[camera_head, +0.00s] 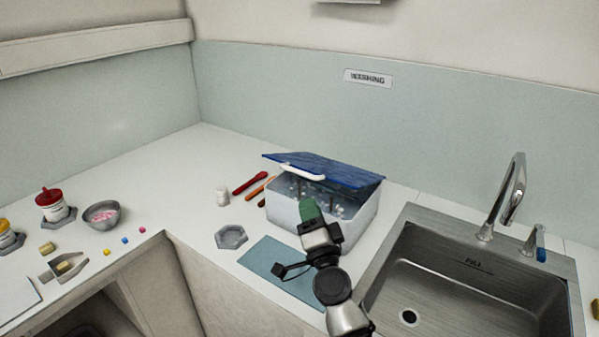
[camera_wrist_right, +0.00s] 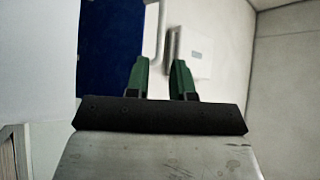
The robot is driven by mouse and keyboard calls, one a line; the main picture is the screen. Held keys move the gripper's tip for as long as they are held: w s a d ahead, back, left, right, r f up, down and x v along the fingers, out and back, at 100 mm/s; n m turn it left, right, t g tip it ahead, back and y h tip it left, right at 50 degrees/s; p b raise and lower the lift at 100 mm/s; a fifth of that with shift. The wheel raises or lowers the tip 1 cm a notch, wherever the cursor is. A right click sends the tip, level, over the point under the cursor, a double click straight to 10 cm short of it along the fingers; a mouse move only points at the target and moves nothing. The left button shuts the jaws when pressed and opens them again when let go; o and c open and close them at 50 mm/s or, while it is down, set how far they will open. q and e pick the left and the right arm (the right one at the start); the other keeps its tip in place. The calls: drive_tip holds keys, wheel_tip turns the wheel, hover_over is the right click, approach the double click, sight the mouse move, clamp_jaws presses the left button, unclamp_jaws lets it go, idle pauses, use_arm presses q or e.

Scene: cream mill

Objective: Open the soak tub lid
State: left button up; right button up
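The soak tub (camera_head: 285,207) is a pale, translucent box on the counter left of the sink, with small whitish pieces visible inside. Its blue lid (camera_head: 335,172) is raised at the front and tilted, leaving a gap above the tub's rim. A white handle (camera_head: 302,173) runs along the lid's front edge. My right gripper (camera_head: 309,207) is in front of the tub, below the handle and apart from it. In the right wrist view its green fingers (camera_wrist_right: 160,80) are spread with nothing between them; the blue lid (camera_wrist_right: 105,50) shows beyond. My left gripper is out of view.
The sink (camera_head: 465,270) with its tall faucet (camera_head: 515,190) is to the right. A blue-grey mat (camera_head: 280,268) and a grey hexagonal dish (camera_head: 231,237) lie in front of the tub.

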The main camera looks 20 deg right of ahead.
sight(299, 172)
drive_tip(key=x, duration=1)
drive_tip(key=shift+w, duration=0.2)
drive_tip(key=shift+r, duration=0.1)
clamp_jaws()
